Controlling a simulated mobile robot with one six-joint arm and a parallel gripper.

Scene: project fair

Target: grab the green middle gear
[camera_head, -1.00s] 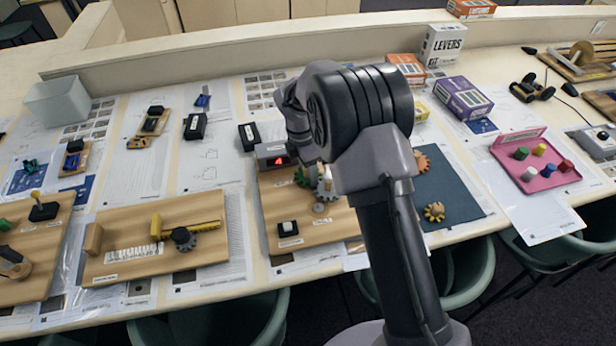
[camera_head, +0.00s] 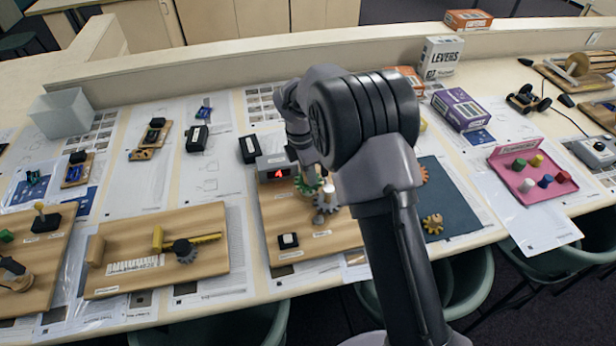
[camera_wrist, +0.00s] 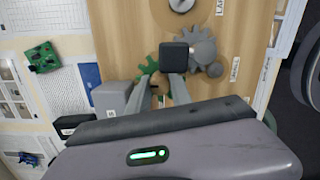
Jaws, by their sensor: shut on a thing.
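The green gear (camera_head: 309,186) is at the board with the red-lit box, beside a grey gear (camera_head: 326,197). Part of its toothed edge also shows in the wrist view (camera_wrist: 148,68). My gripper (camera_head: 312,174) is directly above it, with the fingers pointing down and closed on it.
The wooden board (camera_head: 335,238) carries a small dark switch (camera_head: 288,241). The grey box with a red light (camera_head: 273,168) stands close on the left. A dark blue mat (camera_head: 450,205) with an orange-yellow gear (camera_head: 432,222) lies to the right.

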